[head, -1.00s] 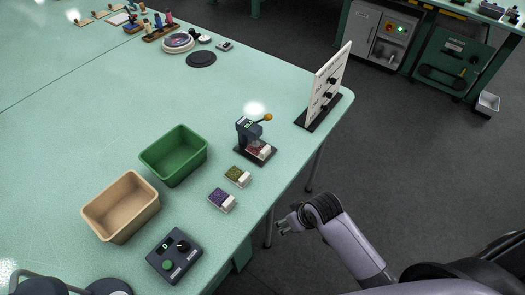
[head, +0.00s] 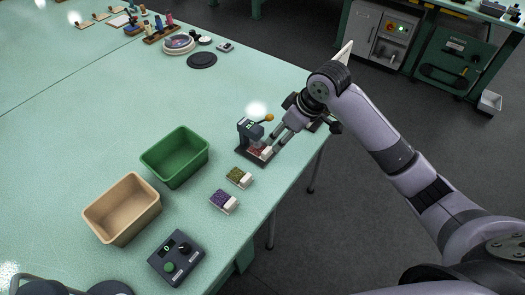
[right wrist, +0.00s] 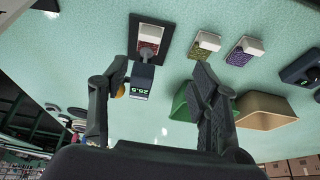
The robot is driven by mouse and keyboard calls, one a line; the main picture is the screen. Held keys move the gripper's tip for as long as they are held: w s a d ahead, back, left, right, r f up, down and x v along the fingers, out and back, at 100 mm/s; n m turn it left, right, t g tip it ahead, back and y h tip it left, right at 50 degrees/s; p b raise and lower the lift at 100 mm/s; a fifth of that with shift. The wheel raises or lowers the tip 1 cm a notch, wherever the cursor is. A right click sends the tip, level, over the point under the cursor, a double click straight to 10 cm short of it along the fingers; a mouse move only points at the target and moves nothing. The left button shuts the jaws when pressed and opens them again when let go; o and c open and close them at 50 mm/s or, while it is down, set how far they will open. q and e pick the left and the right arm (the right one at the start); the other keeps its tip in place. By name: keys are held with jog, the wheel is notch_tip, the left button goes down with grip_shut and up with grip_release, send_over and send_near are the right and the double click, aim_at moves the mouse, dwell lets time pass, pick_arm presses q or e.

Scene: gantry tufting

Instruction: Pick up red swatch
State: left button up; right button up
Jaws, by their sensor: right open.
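The red swatch (head: 255,150) lies on the dark base of a small gauge stand with an orange knob (head: 249,128). In the head view it is partly hidden by the stand and my gripper. In the right wrist view the red swatch (right wrist: 149,36) shows its pale tab at the top, beyond the fingertips. My right gripper (head: 275,139) is open, with its fingers reaching toward the stand from the right. In the right wrist view my right gripper (right wrist: 158,72) has nothing between its pads, and the stand's head shows between the fingers. My left gripper is not in view.
A green swatch (head: 239,175) and a purple swatch (head: 222,200) lie nearer on the table. A green bin (head: 150,157), a tan bin (head: 96,222) and a control box (head: 160,265) stand left of them.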

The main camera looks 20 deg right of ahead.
notch_tip(320, 180, up, 2)
jog(key=w+d, duration=0.1)
jog(key=p, duration=0.2)
send_over(266, 149)
jog(key=s+d, duration=0.1)
jog(key=s, duration=0.1)
jog(key=f, duration=1)
jog(key=shift+w+f, duration=0.2)
jog(key=shift+f, duration=0.1)
jog(key=x, duration=0.4)
jog(key=shift+s+d+f+p, duration=0.1)
jog(key=shift+d+f+p, duration=0.05)
jog(key=shift+p, duration=0.2)
jog(key=shift+f, duration=0.45)
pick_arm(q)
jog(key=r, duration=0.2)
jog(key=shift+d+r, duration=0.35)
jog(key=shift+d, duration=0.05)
pick_arm(e)
jog(key=shift+c, duration=0.4)
jog(key=c, duration=0.9)
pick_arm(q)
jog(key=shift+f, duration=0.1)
pick_arm(e)
jog(key=shift+r, duration=0.15)
